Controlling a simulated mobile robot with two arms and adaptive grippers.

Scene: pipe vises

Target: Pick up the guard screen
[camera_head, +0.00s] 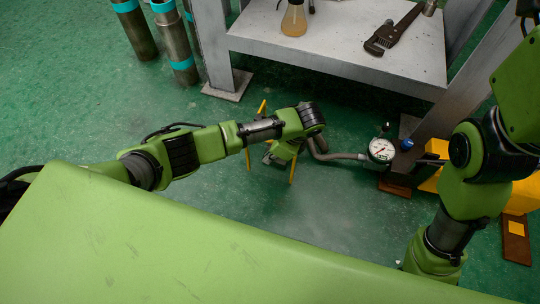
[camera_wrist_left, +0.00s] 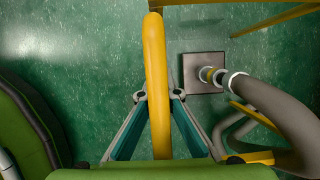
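The guard screen appears to be the yellow-framed piece at my left gripper; in the head view its thin bars (camera_head: 293,169) stick out around the gripper, and most of it is hidden. In the left wrist view a thick yellow bar of it (camera_wrist_left: 155,70) runs upright between the fingers. My left gripper (camera_wrist_left: 158,98) has both fingertips close against the sides of this bar and looks shut on it. In the head view the left gripper (camera_head: 272,156) is low over the floor, partly hidden by its wrist. My right arm shows at the right, but its gripper is not in view.
A gauge (camera_head: 381,150) with a grey hose (camera_head: 340,156) stands just right of the left gripper. The hose (camera_wrist_left: 275,105) passes close by. A grey bench (camera_head: 340,50) bears a pipe wrench (camera_head: 395,30). Pipes (camera_head: 175,45) stand at the back left.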

